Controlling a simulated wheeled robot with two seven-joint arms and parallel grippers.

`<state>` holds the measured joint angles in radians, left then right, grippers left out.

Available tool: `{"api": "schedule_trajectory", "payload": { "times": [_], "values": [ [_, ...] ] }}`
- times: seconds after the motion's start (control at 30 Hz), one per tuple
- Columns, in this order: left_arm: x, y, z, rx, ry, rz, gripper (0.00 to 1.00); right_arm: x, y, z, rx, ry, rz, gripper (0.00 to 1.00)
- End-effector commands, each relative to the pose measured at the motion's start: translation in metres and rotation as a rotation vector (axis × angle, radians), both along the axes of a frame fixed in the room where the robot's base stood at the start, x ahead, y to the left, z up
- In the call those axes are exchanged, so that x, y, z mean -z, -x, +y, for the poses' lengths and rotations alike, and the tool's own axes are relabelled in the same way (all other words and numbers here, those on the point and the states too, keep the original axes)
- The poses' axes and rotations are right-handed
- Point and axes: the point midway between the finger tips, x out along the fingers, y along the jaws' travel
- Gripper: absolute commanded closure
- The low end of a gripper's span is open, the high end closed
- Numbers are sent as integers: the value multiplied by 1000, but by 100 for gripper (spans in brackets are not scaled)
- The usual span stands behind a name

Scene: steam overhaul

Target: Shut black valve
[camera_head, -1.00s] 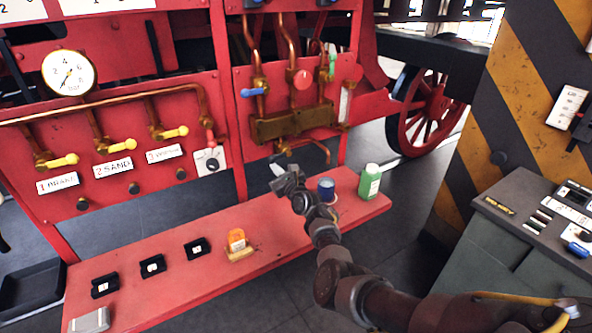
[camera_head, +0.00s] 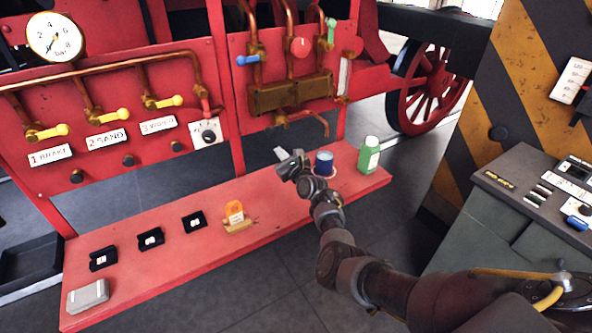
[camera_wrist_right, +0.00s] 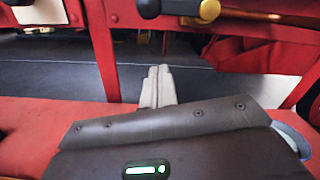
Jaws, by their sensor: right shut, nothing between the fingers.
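A black knob (camera_head: 208,135) sits on a white plate on the red panel, below the copper pipe; I cannot tell whether it is the black valve. My right gripper (camera_head: 281,154) is shut and empty above the red shelf, left of the blue can and apart from the panel. Its closed fingertips (camera_wrist_right: 158,72) show in the right wrist view, with a dark cylinder and brass knob (camera_wrist_right: 209,10) above them. My left gripper is out of view.
The red shelf (camera_head: 285,205) carries a blue can (camera_head: 324,163), a green bottle (camera_head: 369,154), an orange item (camera_head: 234,212), several small black boxes and a grey box (camera_head: 88,297). Brass pipework (camera_head: 290,95) hangs above my right gripper. A grey console (camera_head: 510,215) stands right.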

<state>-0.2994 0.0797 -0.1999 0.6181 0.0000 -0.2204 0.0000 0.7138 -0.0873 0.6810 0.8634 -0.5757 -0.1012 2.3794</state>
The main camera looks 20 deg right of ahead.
Motion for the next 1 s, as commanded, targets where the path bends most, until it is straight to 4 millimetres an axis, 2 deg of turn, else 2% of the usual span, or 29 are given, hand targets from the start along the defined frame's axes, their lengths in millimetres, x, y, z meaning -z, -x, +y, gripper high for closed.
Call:
{"api": "schedule_trajectory", "payload": {
  "times": [0.07,0.3,0.5,0.7,1.0],
  "values": [
    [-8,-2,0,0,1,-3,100,-5,16,0,1,1,-1,100],
    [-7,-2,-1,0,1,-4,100,-1,58,-6,1,1,-1,100],
    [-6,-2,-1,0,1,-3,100,0,81,-9,1,1,0,100],
    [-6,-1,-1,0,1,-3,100,0,89,-9,-1,0,-1,100],
    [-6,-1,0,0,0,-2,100,0,89,-9,0,0,-1,100]
  ]
}}
